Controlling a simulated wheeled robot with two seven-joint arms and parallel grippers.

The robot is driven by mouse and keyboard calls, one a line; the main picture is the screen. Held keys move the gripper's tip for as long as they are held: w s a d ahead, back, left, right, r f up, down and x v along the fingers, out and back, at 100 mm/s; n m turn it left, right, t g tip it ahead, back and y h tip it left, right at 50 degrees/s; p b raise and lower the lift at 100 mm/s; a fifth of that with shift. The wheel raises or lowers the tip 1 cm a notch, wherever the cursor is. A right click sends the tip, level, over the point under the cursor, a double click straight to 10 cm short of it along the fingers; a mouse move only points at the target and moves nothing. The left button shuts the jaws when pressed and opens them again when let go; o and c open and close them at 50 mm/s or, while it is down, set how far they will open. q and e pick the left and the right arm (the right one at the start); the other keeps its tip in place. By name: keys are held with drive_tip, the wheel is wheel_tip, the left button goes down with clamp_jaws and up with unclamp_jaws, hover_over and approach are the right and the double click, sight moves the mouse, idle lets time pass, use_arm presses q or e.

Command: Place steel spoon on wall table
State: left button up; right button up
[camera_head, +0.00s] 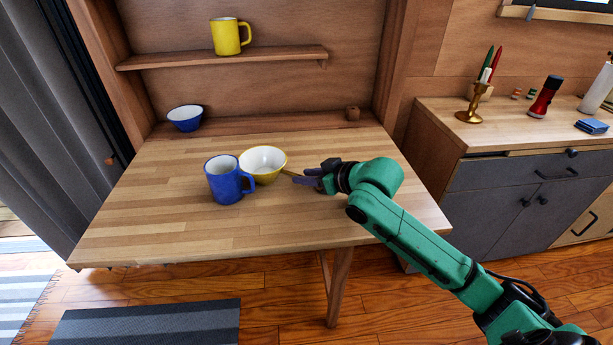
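The wall table (180,233) is a light wooden top that fills the middle of the view. My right gripper (308,182) is low over its right half, just right of a yellow bowl with a white inside (264,176). A short thin, tan-looking piece (289,173) shows between the fingertips and the bowl. It may be part of the steel spoon, but it is too small to be sure. I cannot tell whether the fingers are open or shut on it. No other spoon shows. My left gripper is out of view.
A blue mug (226,180) stands left of the yellow bowl. A blue bowl (185,118) sits at the back left, and a yellow mug (228,37) on the shelf (180,59). The table's left and front parts are clear. A cabinet (520,190) stands at the right.

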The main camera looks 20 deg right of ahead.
drive_tip(key=p+v, duration=0.1)
drive_tip(key=v, duration=1)
drive_tip(key=shift+s+r, duration=0.15)
drive_tip(key=shift+s, duration=0.1)
drive_tip(key=shift+s+d+r, duration=0.1)
drive_tip(key=shift+s+d, duration=0.1)
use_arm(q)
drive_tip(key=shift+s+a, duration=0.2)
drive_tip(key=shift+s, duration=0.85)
